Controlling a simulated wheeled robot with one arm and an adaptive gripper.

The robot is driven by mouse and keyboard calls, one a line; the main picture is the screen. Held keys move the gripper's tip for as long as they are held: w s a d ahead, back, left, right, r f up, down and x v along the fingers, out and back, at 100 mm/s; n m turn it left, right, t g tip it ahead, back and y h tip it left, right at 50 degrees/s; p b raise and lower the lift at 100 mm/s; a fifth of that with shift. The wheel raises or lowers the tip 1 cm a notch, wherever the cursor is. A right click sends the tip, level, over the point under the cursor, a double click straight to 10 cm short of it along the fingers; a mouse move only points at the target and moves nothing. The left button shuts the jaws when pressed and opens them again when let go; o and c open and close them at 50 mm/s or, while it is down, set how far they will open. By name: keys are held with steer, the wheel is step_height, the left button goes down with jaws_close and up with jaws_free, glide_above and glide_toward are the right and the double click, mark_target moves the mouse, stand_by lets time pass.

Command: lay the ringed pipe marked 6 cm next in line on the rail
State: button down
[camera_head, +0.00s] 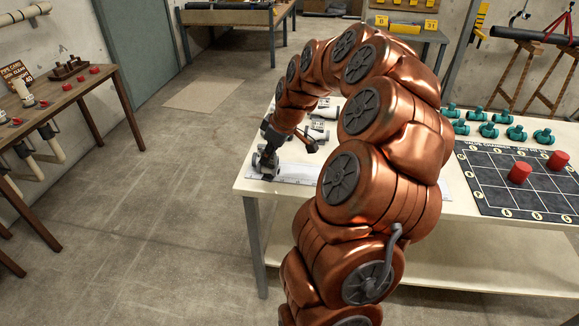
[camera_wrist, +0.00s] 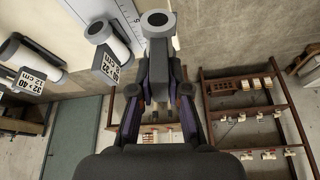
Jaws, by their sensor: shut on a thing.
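My gripper (camera_wrist: 160,88) is shut on a grey pipe piece (camera_wrist: 158,52) with a wide ringed end, seen from above in the wrist view. No label shows on this piece, so I cannot read its size. In the head view my gripper (camera_head: 267,154) is at the left end of the white table, with the grey piece low over or on the white ruled strip (camera_head: 296,175). I cannot tell whether it touches. The ruled strip also shows in the wrist view (camera_wrist: 128,12), behind the piece.
White pipes with grey ends lie on the table; one tag (camera_wrist: 33,83) reads 12 cm. My arm hides the table's middle. Teal fittings (camera_head: 488,130) and a dark gridded board (camera_head: 495,185) with red cylinders are at right. A wooden bench (camera_head: 65,95) stands at left.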

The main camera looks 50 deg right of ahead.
steer(key=s+d+n+p, duration=0.3)
steer(key=s+d, duration=0.8)
steer(key=s, duration=0.3)
steer(key=shift+g+y, duration=0.3)
steer(key=shift+y, duration=0.1)
steer(key=w+f+p, duration=0.1)
steer(key=w+p, duration=0.1)
steer(key=w, duration=0.3)
steer(key=w+f+p, duration=0.1)
steer(key=w+p, duration=0.1)
steer(key=w, duration=0.3)
steer(key=w+a+f+p, duration=0.1)
steer(key=w+f+p, duration=0.1)
steer(key=w, duration=0.3)
steer(key=shift+w+a+p, duration=0.1)
steer(key=shift+w+p, duration=0.15)
steer(key=shift+p, duration=0.15)
steer(key=shift+f, duration=0.2)
steer(key=shift+f+b, duration=0.2)
steer(key=shift+b, duration=0.1)
steer(key=c, duration=1.1)
jaws_free()
steer(key=shift+c, duration=0.2)
steer(key=shift+r, duration=0.15)
